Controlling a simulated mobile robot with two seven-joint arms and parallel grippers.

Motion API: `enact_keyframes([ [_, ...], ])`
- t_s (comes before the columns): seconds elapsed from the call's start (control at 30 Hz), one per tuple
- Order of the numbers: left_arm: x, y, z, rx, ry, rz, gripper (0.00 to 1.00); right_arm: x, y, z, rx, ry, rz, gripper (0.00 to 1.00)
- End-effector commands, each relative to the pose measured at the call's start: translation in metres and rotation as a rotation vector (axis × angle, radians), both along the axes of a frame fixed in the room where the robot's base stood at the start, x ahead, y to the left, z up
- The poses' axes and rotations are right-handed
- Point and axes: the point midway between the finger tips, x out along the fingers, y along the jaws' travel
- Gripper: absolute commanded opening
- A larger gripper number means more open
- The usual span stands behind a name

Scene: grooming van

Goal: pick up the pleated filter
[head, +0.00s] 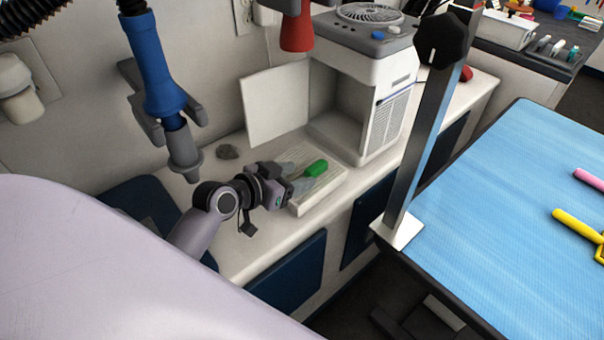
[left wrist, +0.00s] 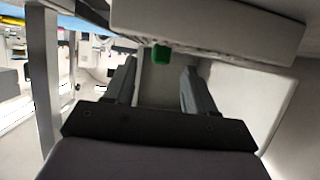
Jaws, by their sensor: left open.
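The pleated filter (head: 322,188) is a flat, white, ribbed slab lying on the counter in front of the white machine. A green tab (head: 316,168) stands up at its top face. My left gripper (head: 296,178) reaches in from the left, low over the filter, with its fingers spread and the tab just ahead of them. In the left wrist view the green tab (left wrist: 161,53) shows beyond the fingertips, between the two open fingers. A white slab, which looks like the filter (left wrist: 210,27), crosses the top of that view. My right gripper is not in view.
The white machine (head: 378,100) with a top fan stands behind the filter. A white panel (head: 278,103) leans on the wall. A metal post (head: 425,135) and blue grooming table (head: 510,210) are at the right.

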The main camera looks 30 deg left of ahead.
Motion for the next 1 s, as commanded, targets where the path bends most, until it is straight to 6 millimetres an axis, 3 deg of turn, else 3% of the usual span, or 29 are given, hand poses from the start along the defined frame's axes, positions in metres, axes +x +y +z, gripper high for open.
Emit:
enact_keyframes([
  [0.23, 0.025, -0.007, -0.01, -0.001, -0.001, 0.001, 0.55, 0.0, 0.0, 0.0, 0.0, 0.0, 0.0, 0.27],
  [0.53, 0.028, -0.008, -0.012, 0.002, 0.001, 0.001, 0.55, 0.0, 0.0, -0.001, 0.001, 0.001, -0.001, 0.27],
  [0.57, 0.028, -0.008, -0.012, 0.002, 0.001, 0.001, 0.52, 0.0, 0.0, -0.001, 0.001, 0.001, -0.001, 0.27],
  [0.7, 0.028, -0.008, -0.012, 0.001, 0.001, 0.001, 0.07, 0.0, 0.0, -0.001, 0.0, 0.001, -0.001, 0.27],
  [0.73, 0.028, -0.008, -0.012, 0.001, 0.001, 0.001, 0.0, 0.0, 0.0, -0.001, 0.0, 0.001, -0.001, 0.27],
  [1.0, 0.028, -0.007, -0.011, 0.001, -0.001, 0.001, 0.0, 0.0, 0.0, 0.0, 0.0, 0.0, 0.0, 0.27],
])
